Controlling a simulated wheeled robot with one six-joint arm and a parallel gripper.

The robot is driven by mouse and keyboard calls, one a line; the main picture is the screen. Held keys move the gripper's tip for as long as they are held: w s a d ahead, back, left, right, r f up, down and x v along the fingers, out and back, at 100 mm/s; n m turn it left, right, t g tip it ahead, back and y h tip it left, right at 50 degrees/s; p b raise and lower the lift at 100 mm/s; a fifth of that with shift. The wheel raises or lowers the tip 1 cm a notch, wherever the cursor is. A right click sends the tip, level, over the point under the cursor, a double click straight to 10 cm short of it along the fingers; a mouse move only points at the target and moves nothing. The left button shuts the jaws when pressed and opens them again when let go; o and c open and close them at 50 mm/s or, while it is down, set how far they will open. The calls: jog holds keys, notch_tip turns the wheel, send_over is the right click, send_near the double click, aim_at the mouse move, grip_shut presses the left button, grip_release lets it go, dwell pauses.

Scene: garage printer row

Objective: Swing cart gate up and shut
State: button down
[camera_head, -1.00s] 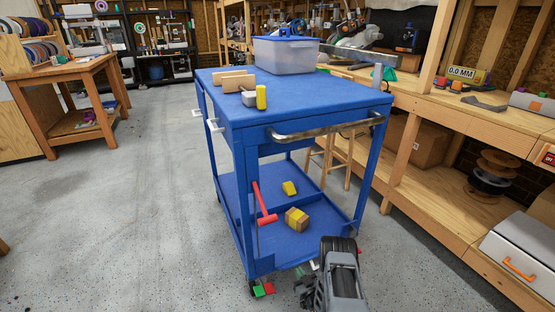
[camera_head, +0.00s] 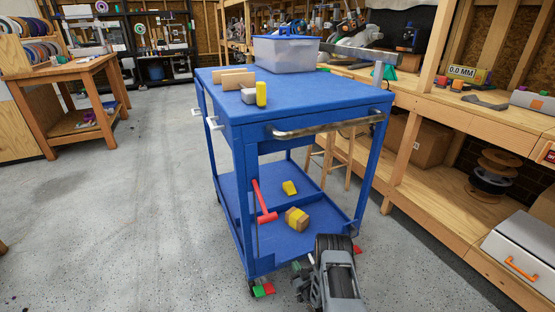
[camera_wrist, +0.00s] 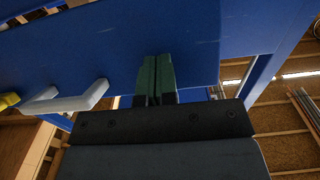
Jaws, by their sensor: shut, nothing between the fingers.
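The blue cart (camera_head: 300,110) stands ahead, with a lower shelf (camera_head: 285,240). At the shelf's near edge my own arm covers part of the cart, so the gate's angle is hard to tell in the head view. In the wrist view a broad blue panel (camera_wrist: 110,50), apparently the gate, fills the upper part, with a light grey handle (camera_wrist: 75,101) at left. My gripper (camera_wrist: 157,62) is shut and empty, its fingers in front of the panel, right of the handle. Whether they touch the panel is unclear. The fingers are hidden in the head view.
A yellow-banded block (camera_head: 297,219), a yellow piece (camera_head: 289,188) and a red hammer (camera_head: 265,215) lie on the lower shelf. A clear bin (camera_head: 285,56) stands on top. The wooden bench (camera_head: 480,115) borders the cart's right; open floor (camera_head: 120,220) lies left.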

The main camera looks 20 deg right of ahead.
jog(key=shift+w+a+b, duration=0.15)
jog(key=shift+w+b, duration=0.6)
jog(key=shift+w, duration=0.65)
jog(key=shift+s, duration=0.1)
jog(key=s+p, duration=0.2)
jog(key=s, duration=0.5)
jog(key=shift+s+d+p, duration=0.3)
jog(key=shift+s+d, duration=0.1)
jog(key=shift+d, duration=0.05)
jog(key=shift+r, duration=0.1)
jog(key=s+a+r+p, duration=0.3)
jog(key=s+r+p, duration=0.4)
jog(key=s+r, duration=0.5)
jog(key=shift+s+r+p, duration=0.4)
jog(key=shift+s, duration=0.45)
